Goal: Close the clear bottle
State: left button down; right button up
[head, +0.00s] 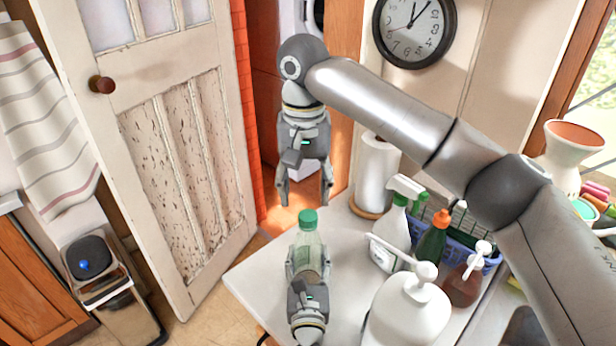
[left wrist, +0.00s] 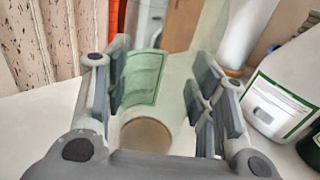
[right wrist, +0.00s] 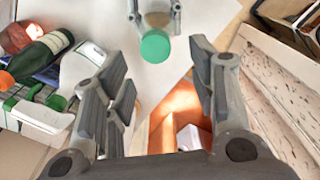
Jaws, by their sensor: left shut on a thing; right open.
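The clear bottle (head: 310,240) stands upright near the corner of the white counter, with a green cap (head: 307,219) on its neck. How tight the cap sits cannot be told. My left gripper (head: 308,268) is shut around the bottle's body; the left wrist view shows the bottle's pale green label (left wrist: 143,78) between its fingers. My right gripper (head: 304,196) is open and empty, pointing down just above the cap and apart from it. In the right wrist view the cap (right wrist: 155,46) appears beyond the open fingers, roughly between their tips.
A spray bottle (head: 394,225), a white pump bottle (head: 408,308), a brown pump bottle (head: 461,285), a dark green bottle (head: 432,243) and a blue basket (head: 462,235) crowd the counter's right. A paper towel roll (head: 376,175) stands behind. The counter (head: 262,275) left of the bottle is bare.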

jog(key=n, duration=0.5)
jog(key=shift+r, duration=0.2)
jog(key=n, duration=0.3)
jog(key=shift+n, duration=0.4)
jog(key=n, duration=0.5)
jog(key=shift+d+r, duration=0.1)
jog(key=shift+r, duration=0.1)
jog(key=n, duration=0.5)
jog(key=shift+r, duration=0.15)
jog(key=n, duration=0.3)
jog(key=shift+r+n, duration=0.1)
jog(key=shift+n, duration=0.2)
jog(key=n, duration=0.5)
jog(key=shift+d+r, duration=0.1)
jog(key=shift+r, duration=0.05)
jog(key=n, duration=0.5)
jog(key=shift+r, duration=0.1)
jog(key=n, duration=0.3)
jog(key=shift+d+r+n, duration=0.1)
jog(key=shift+n, duration=0.2)
